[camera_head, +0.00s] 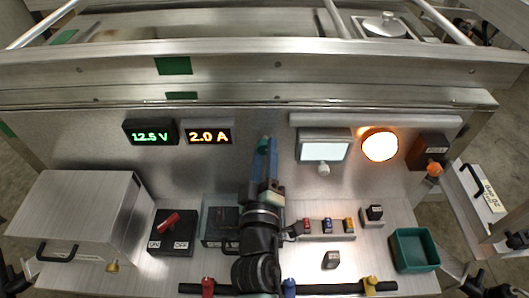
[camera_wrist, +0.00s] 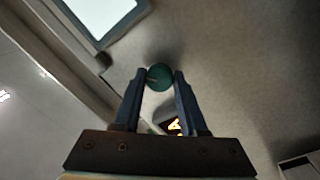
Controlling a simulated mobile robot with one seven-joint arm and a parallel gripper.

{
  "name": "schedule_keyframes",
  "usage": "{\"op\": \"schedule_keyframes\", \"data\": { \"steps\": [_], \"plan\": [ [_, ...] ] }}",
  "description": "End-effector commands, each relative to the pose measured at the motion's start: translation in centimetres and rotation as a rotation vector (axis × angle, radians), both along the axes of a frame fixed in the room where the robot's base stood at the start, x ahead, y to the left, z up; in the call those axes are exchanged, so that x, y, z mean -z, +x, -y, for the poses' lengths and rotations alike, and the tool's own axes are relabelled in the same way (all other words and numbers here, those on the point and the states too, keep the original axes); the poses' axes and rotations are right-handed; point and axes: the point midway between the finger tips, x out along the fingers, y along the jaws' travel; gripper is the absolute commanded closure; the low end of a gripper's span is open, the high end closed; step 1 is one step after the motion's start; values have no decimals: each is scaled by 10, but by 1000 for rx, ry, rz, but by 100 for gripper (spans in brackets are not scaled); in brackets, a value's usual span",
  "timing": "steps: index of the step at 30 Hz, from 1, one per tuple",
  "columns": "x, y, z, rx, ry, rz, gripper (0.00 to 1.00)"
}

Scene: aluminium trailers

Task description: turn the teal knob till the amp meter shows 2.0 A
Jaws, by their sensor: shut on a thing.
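The amp meter (camera_head: 209,137) on the back panel shows 2.0 A in orange digits. Part of the lit meter also shows between the fingers in the wrist view (camera_wrist: 173,125). The teal knob (camera_wrist: 160,77) is round and sits between the two fingertips of my gripper (camera_wrist: 159,80), which is shut on it. In the head view my gripper (camera_head: 266,145) reaches up to the panel right of the meter, and the knob is mostly hidden there by the fingers.
A volt meter (camera_head: 150,133) reads 12.5 V. A white screen (camera_head: 323,151) and a lit round lamp (camera_head: 380,146) are to the right. A metal box (camera_head: 85,210), a red-handled switch (camera_head: 170,232) and a teal bin (camera_head: 413,249) stand on the bench.

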Motion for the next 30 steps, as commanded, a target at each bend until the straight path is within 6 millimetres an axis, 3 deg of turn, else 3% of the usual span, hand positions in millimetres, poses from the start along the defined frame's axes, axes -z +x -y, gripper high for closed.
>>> {"op": "schedule_keyframes", "data": {
  "steps": [1, 2, 7, 19, 30],
  "plan": [
    [1, 0, 0, 0, 0, -1, 100],
    [1, 0, 0, 0, 1, -1, 56],
    [1, 0, 0, 0, 1, -1, 28],
    [2, -7, 0, 0, 1, -1, 28],
    [9, -71, -3, 1, 1, -3, 28]
  ]
}}
